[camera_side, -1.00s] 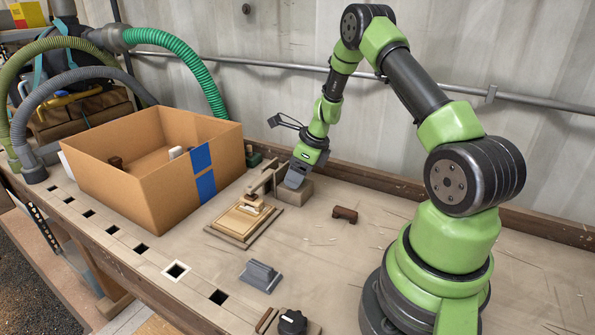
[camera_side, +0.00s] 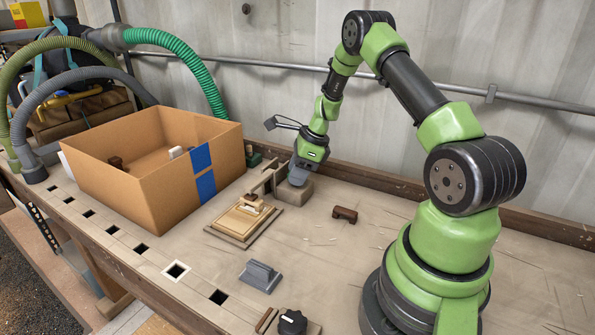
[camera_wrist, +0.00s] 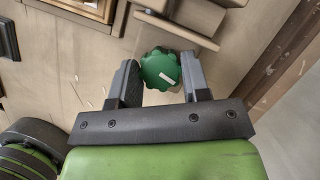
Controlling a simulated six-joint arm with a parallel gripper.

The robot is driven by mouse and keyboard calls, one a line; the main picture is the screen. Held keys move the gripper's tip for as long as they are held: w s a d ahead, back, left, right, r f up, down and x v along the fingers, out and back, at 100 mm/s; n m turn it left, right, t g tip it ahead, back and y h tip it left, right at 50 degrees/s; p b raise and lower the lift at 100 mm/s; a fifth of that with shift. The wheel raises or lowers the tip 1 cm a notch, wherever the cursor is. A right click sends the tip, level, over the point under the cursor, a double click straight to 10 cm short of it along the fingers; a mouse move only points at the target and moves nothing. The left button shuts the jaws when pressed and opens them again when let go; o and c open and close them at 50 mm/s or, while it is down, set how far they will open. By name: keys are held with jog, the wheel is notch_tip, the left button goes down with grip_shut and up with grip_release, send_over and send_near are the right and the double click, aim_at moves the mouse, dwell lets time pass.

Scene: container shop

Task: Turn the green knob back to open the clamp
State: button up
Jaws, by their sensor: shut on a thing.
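The green knob (camera_wrist: 162,70) is round with a scalloped edge and a white mark on its face. My gripper (camera_wrist: 161,78) is shut on it, one finger on each side, as the wrist view shows. In the side view my gripper (camera_side: 294,180) is low at the clamp (camera_side: 300,193), and the knob is hidden there. The clamp is a wooden block with an arm that reaches over a wooden board (camera_side: 240,222). I cannot tell from here whether the clamp arm presses on the board.
A cardboard box (camera_side: 120,185) with blue tape stands to the left. A small brown block (camera_side: 345,214), a grey block (camera_side: 260,275) and a black knob (camera_side: 292,321) are on the bench. The bench between clamp and arm base is mostly clear. A wall rises behind.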

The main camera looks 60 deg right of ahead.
jog(key=o, duration=0.9)
jog(key=shift+o, duration=0.2)
jog(key=m+h, duration=0.1)
jog(key=m, duration=0.2)
jog(key=shift+t, duration=0.3)
jog(key=a+v, duration=0.1)
jog(key=v, duration=0.9)
jog(key=s+a+r+n, duration=0.3)
jog(key=a+r+n, duration=0.5)
jog(key=a+n, duration=0.1)
jog(key=s+a+r+n+t, duration=0.1)
jog(key=s+a+r+n, duration=0.3)
jog(key=a+r+n, duration=0.4)
jog(key=shift+a+n+t, duration=0.3)
jog(key=shift+a+n, duration=0.6)
jog(key=shift+n, duration=0.7)
